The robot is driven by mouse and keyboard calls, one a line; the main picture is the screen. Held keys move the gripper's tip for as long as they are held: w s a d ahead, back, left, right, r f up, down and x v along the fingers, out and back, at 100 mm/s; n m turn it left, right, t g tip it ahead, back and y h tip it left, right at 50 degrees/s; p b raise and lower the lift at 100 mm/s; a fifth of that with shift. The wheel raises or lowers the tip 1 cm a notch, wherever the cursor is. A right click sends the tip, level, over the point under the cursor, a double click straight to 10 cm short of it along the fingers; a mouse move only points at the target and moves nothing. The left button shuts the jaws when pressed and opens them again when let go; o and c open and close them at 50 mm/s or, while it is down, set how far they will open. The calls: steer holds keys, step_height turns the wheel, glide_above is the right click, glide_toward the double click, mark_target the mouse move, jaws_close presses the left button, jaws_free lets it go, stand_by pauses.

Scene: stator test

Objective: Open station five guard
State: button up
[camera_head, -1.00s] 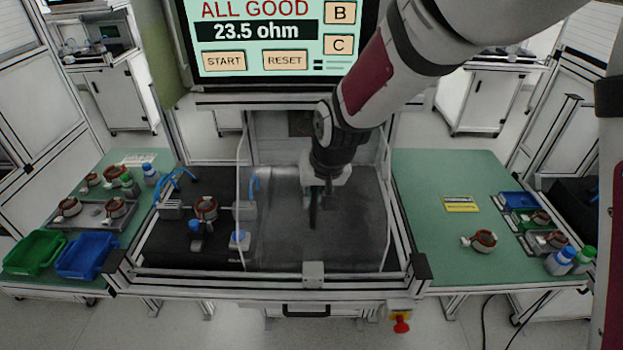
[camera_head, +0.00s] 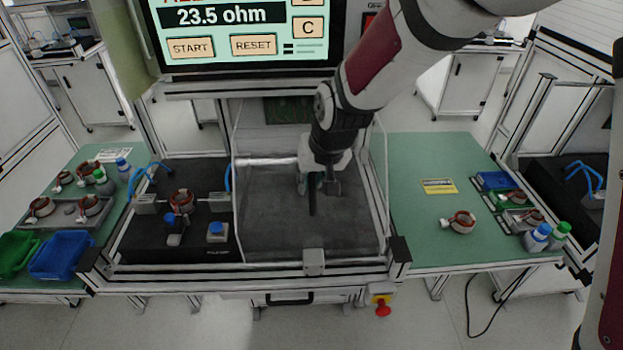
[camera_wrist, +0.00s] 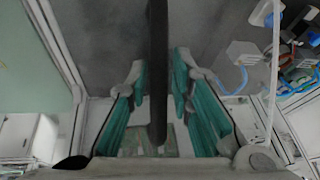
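The guard (camera_head: 345,225) is a clear panel over the right part of the black middle station. The station's left part, with a copper-wound stator, stands uncovered. A dark upright bar (camera_head: 312,200), seemingly the guard's handle, stands at my gripper (camera_head: 322,188). In the wrist view this bar (camera_wrist: 157,100) runs between the teal fingers of my gripper (camera_wrist: 157,72). The fingers are apart on either side of it, with a slim gap visible on each side. Contact with the bar cannot be made out. No station number is readable.
A screen (camera_head: 240,35) showing 23.5 ohm hangs above the station. A blue button (camera_head: 217,231) is left of the guard. Green side tables hold stators, bottles and bins. A red emergency knob (camera_head: 382,308) is at the front right.

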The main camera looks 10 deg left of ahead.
steer(key=v, duration=1.2)
steer(key=s+d+r+m+t+h, duration=0.1)
steer(key=s+d+r, duration=0.2)
steer(key=d, duration=0.5)
steer(key=s+d+r+m, duration=0.1)
steer(key=s+d+r, duration=0.3)
steer(key=d, duration=0.3)
steer(key=s+d+m+h, duration=0.2)
steer(key=s+d, duration=0.8)
steer(key=s, duration=0.1)
steer(key=shift+s+d+r+t, duration=0.2)
steer(key=shift+d+r+t, duration=0.1)
steer(key=shift+t, duration=0.1)
steer(key=shift+a, duration=0.15)
